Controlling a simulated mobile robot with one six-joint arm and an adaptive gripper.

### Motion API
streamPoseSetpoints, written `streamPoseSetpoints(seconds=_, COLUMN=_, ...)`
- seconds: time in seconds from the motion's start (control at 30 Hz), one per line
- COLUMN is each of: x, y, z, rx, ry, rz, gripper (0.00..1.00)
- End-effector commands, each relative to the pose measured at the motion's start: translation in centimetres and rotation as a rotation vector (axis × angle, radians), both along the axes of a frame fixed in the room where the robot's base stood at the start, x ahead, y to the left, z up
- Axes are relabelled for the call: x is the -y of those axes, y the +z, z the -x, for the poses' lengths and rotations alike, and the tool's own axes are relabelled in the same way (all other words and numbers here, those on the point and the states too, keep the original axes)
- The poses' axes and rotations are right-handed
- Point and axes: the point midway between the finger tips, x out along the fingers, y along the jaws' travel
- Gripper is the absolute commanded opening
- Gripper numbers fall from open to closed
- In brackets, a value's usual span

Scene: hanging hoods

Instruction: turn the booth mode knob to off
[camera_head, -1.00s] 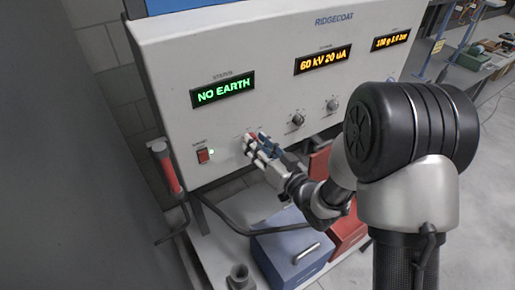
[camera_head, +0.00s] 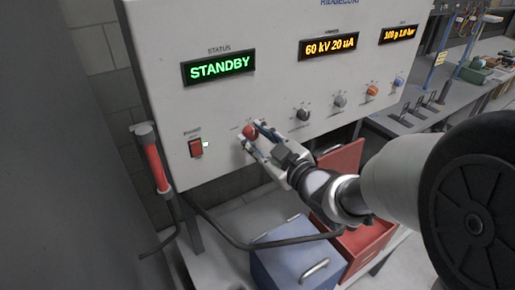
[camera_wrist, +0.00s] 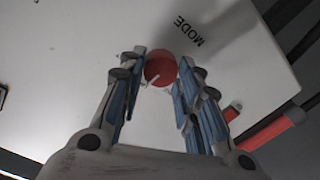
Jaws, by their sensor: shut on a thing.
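The booth mode knob (camera_head: 250,131) is red and sits low on the front of a pale control panel (camera_head: 290,90). My gripper (camera_head: 257,141) has its fingers on either side of it. In the wrist view the red knob (camera_wrist: 160,66) has a white pointer line, and the printed word MODE is beside it. My gripper (camera_wrist: 160,84) is shut on the knob, with blue-lined fingers. The green status display (camera_head: 218,67) reads STANDBY. The small position labels around the knob are too small or hidden to read.
A red power switch (camera_head: 196,147) is left of the knob. A black knob (camera_head: 303,115), a grey knob (camera_head: 340,101) and an orange knob (camera_head: 372,91) are to its right. A red-handled tool (camera_head: 155,165) hangs at the left. Blue (camera_head: 300,260) and red (camera_head: 365,245) boxes stand below.

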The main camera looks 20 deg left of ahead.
Motion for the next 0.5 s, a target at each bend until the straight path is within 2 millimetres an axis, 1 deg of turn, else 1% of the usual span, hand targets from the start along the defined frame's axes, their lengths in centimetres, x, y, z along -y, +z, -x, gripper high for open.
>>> streamPoseSetpoints(seconds=0.03, x=-0.02, y=-0.25, z=0.02, rx=0.019, ry=0.0, rz=0.015, gripper=0.07)
streamPoseSetpoints(seconds=0.2, x=-0.03, y=-0.14, z=0.04, rx=0.06, ry=0.0, rz=0.052, gripper=0.07)
streamPoseSetpoints(seconds=0.5, x=-0.04, y=-0.02, z=0.04, rx=0.084, ry=0.0, rz=0.072, gripper=0.07)
